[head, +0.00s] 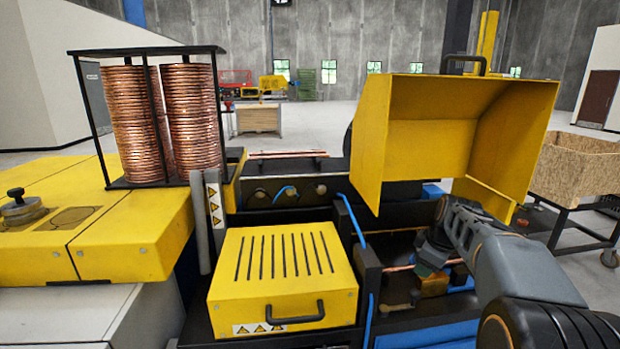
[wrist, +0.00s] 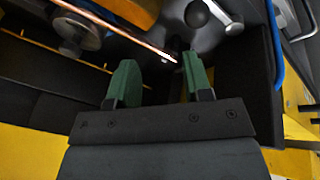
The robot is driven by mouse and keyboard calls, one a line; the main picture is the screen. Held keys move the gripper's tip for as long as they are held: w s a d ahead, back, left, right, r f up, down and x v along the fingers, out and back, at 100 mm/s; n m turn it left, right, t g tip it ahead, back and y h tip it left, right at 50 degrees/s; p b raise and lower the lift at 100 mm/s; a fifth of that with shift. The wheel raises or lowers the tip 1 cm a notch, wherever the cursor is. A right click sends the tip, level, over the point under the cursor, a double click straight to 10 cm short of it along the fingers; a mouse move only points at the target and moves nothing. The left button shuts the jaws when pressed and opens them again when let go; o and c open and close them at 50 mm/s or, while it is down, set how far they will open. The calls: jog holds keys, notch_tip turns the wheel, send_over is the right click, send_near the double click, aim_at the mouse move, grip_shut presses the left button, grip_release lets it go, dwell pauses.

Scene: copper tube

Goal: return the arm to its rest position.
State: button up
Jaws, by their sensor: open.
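My gripper (wrist: 156,78) shows in the wrist view with its two green fingers apart and nothing between them. A thin copper tube (wrist: 125,35) runs just beyond the fingertips, and its end lies near the right finger. In the head view my arm comes in from the right, and my gripper (head: 432,258) is low inside the machine bay under the raised yellow cover (head: 425,125). The copper tube (head: 400,268) shows there beside the gripper. I cannot tell whether a finger touches it.
Copper coils (head: 190,120) stand in a black frame at the left. A yellow slotted box (head: 283,275) with a black handle sits left of the bay. A wooden crate (head: 578,175) on a cart is at the right. A round metal part (wrist: 197,14) is close beyond the fingers.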

jog(key=s+a+f+m+p, duration=0.1)
jog(key=s+a+m, duration=0.4)
jog(key=s, duration=0.6)
jog(key=s+a+f+m+p, duration=0.1)
jog(key=s+a+m+p, duration=0.1)
jog(key=s+a+m, duration=0.3)
jog(key=shift+s+a+f, duration=0.4)
jog(key=shift+s+a, duration=1.1)
jog(key=shift+s, duration=1.45)
